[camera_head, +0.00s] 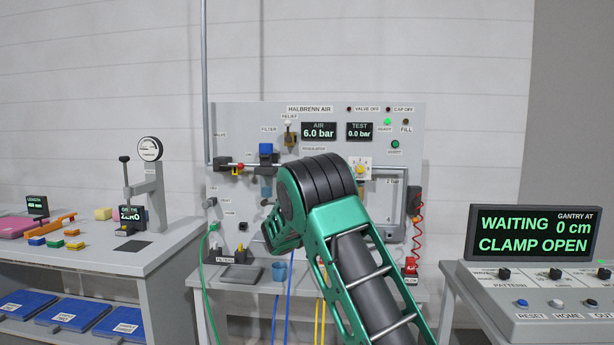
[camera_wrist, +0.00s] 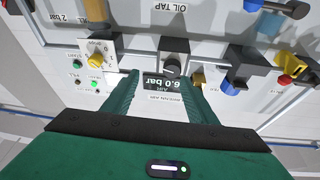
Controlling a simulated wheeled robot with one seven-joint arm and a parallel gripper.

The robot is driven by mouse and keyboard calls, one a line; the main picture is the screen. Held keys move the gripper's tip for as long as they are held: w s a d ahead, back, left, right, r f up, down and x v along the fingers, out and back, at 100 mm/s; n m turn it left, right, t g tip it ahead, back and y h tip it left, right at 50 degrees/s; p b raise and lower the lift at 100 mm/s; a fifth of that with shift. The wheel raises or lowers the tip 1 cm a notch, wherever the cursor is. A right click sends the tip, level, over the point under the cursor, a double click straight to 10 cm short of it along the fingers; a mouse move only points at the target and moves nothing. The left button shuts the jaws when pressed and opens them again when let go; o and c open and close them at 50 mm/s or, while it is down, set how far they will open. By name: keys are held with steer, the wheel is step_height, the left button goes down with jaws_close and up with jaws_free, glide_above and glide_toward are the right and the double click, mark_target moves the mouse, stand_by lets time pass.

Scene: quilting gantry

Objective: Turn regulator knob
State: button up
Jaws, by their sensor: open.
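The air panel (camera_head: 235,120) stands at the back, with a small REGULATOR label (camera_head: 313,149). My arm covers the area below that label in the head view, so the regulator is hidden there. In the wrist view, which is upside down, a black block with a grey round part, apparently the regulator (camera_wrist: 173,52), sits just past my fingertips. My gripper (camera_wrist: 160,82) is open, with one green finger on each side of the AIR display (camera_wrist: 163,86), which reads 6.0 bar.
A yellow knob (camera_wrist: 95,60) on a white plate sits left of the fingers in the wrist view. The blue-topped filter (camera_head: 266,150) and brass relief valve (camera_head: 291,138) are close by. The TEST display (camera_head: 359,131) reads 0.0 bar. A red coiled hose (camera_head: 418,235) hangs right.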

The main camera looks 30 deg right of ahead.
steer(key=w+d+r, duration=0.2)
steer(key=w, duration=0.2)
steer(key=w+d+r+t, duration=0.1)
steer(key=w+r, duration=0.1)
steer(key=w, duration=0.3)
steer(key=shift+w+d+r+n, duration=0.25)
steer(key=shift+w+d+n, duration=0.05)
steer(key=shift+d+n, duration=0.1)
